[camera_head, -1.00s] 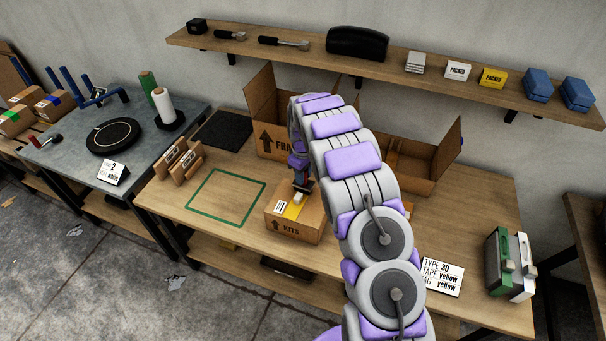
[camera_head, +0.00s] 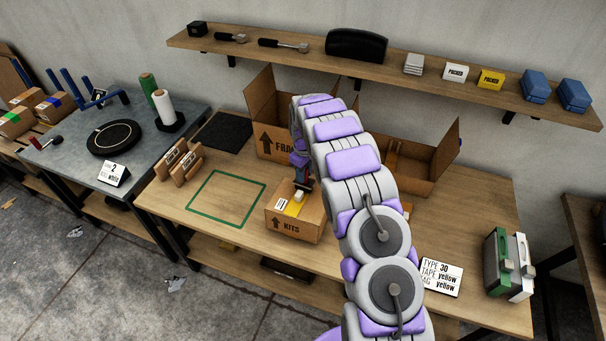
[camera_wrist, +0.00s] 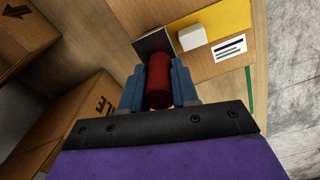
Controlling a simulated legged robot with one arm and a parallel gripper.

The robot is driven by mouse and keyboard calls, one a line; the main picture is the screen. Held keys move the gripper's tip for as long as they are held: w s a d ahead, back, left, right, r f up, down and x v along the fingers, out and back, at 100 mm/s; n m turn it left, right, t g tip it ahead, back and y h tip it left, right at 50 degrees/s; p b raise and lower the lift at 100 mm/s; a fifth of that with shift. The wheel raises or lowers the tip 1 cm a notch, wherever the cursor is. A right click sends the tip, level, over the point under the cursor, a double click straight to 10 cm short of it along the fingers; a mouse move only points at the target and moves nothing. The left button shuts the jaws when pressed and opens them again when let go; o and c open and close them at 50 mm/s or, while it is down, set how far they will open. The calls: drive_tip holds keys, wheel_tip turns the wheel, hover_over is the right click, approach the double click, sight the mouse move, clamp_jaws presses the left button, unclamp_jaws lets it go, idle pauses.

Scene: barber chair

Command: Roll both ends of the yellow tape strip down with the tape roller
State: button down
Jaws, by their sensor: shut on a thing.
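The yellow tape strip (camera_head: 291,209) lies across the top of the KITS carton (camera_head: 288,227) on the wooden bench. It also shows in the wrist view (camera_wrist: 226,20), beside a white barcode label. My gripper (camera_wrist: 159,88) is shut on the red handle of the tape roller (camera_wrist: 158,75). A white block (camera_wrist: 191,38), which looks like the roller head, is over the strip; I cannot tell whether it touches. In the head view my gripper (camera_head: 303,181) is just above the carton's far side, partly hidden by my arm. The strip's far end is not clear.
An open FRAGILE carton (camera_head: 273,143) stands behind, and another open carton (camera_head: 420,165) stands at the right. A green taped square (camera_head: 226,199) lies bare left of the KITS carton. A sign (camera_head: 441,277) and green and white dispensers (camera_head: 509,265) stand at the bench's right.

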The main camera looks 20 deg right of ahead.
drive_tip(key=shift+w+d+f, duration=0.2)
drive_tip(key=shift+d, duration=0.15)
drive_tip(key=c, duration=1.9)
unclamp_jaws()
drive_tip(key=shift+r, duration=0.15)
drive_tip(key=shift+w+d+r+p, duration=0.1)
drive_tip(key=shift+w+r+p, duration=0.1)
drive_tip(key=shift+r+p, duration=0.3)
clamp_jaws()
wheel_tip(320, 180, up, 3)
drive_tip(key=shift+s+f+p, duration=0.1)
drive_tip(key=shift+f+p, duration=0.05)
drive_tip(key=shift+p, duration=0.15)
drive_tip(key=shift+r+p, duration=0.35)
drive_tip(key=shift+r, duration=0.75)
drive_tip(key=s+a+b, duration=0.3)
drive_tip(key=s+a, duration=0.4)
drive_tip(key=s, duration=0.1)
